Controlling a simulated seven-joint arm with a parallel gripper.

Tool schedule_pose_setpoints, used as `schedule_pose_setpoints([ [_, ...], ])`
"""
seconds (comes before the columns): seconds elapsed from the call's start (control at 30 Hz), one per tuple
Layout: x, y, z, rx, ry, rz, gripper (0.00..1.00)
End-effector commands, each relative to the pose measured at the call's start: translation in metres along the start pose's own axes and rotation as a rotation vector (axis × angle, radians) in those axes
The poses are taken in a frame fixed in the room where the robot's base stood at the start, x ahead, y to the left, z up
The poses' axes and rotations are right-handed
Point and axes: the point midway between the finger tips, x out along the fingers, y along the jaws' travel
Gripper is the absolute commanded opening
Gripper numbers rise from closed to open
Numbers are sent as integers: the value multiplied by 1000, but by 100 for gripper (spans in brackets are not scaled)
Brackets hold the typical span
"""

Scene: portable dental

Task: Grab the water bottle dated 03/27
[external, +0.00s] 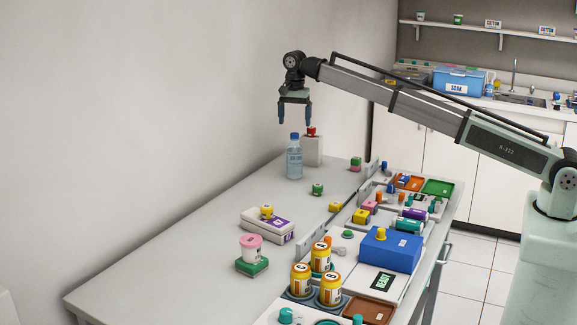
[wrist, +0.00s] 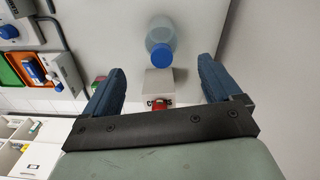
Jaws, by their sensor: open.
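A clear water bottle (external: 294,160) with a blue cap stands upright at the far end of the table, near the wall. It also shows in the wrist view (wrist: 160,38), seen from above with its blue cap (wrist: 140,66) toward me. No date can be read on it in either view. My gripper (external: 295,122) hangs above the bottle with its two blue fingers pointing down. In the wrist view my gripper (wrist: 163,75) is open and empty, and the bottle appears beyond the gap between the fingers.
A white box (external: 312,150) with a small red-topped item (external: 311,131) stands right beside the bottle. A wall is close on the left. Yellow bottles (external: 331,288), a blue box (external: 390,249) and trays with small parts fill the right side. The left of the table is mostly clear.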

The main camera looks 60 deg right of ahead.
Motion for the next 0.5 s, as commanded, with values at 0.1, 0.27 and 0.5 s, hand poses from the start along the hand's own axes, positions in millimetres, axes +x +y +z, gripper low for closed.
schedule_pose_setpoints([
  [0.1, 22, 1, 0, 0, 0, 2, 91],
  [0.27, 36, 0, 0, -1, 0, 0, 91],
  [0.5, 50, 0, -2, -1, 0, 2, 91],
])
